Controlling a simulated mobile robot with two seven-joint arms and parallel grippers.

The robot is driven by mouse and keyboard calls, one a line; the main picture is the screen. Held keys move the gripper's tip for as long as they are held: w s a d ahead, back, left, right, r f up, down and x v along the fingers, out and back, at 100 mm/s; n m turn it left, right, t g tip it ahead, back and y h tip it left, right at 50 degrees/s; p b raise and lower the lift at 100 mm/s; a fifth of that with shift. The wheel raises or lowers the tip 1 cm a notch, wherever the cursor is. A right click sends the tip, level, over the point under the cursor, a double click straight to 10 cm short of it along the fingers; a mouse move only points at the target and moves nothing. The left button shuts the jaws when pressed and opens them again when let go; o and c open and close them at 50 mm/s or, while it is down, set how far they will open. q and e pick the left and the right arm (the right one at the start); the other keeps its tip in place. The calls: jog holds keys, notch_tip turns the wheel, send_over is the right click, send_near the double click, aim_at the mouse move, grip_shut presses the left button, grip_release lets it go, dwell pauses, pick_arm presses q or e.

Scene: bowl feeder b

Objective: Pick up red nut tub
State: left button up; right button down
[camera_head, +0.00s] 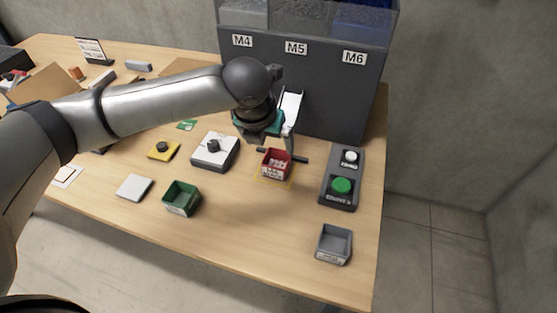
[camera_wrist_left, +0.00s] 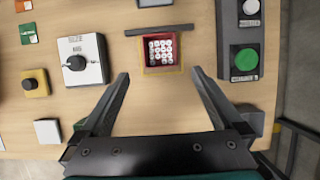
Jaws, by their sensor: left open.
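The red nut tub (camera_head: 275,165) sits on a yellow-outlined spot on the wooden table, below the chute of the feeder. In the left wrist view the red nut tub (camera_wrist_left: 161,53) shows from above, with several light nuts inside. My left gripper (camera_head: 282,155) is over the tub in the head view. In the left wrist view my left gripper (camera_wrist_left: 160,78) has its two fingers wide apart and empty, with the tub beyond the fingertips. My right gripper is not in view.
A control box with a green button (camera_head: 341,186) stands right of the tub, and a white dial box (camera_head: 215,150) stands left. A green tub (camera_head: 181,198) and a grey tub (camera_head: 334,245) sit nearer the front edge. The dark feeder (camera_head: 330,100) rises behind.

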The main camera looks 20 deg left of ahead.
pick_arm(q)
jog(key=b, duration=0.1)
send_near(278, 165)
jog(key=s+r, duration=0.1)
jog(key=r, duration=0.1)
jog(key=x, duration=0.2)
jog(key=shift+f+b, duration=0.35)
jog(key=shift+w+f, duration=0.2)
jog(key=shift+f, duration=0.2)
jog(key=shift+w+f, duration=0.1)
jog(key=shift+f, duration=0.2)
jog(key=b+x, duration=0.2)
jog(key=x, duration=0.2)
jog(key=shift+w+f, duration=0.15)
jog(key=shift+w, duration=0.1)
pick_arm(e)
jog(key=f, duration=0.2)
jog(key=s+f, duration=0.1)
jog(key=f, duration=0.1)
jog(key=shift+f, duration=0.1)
pick_arm(q)
jog(key=shift+c, duration=0.4)
jog(key=c, duration=1.1)
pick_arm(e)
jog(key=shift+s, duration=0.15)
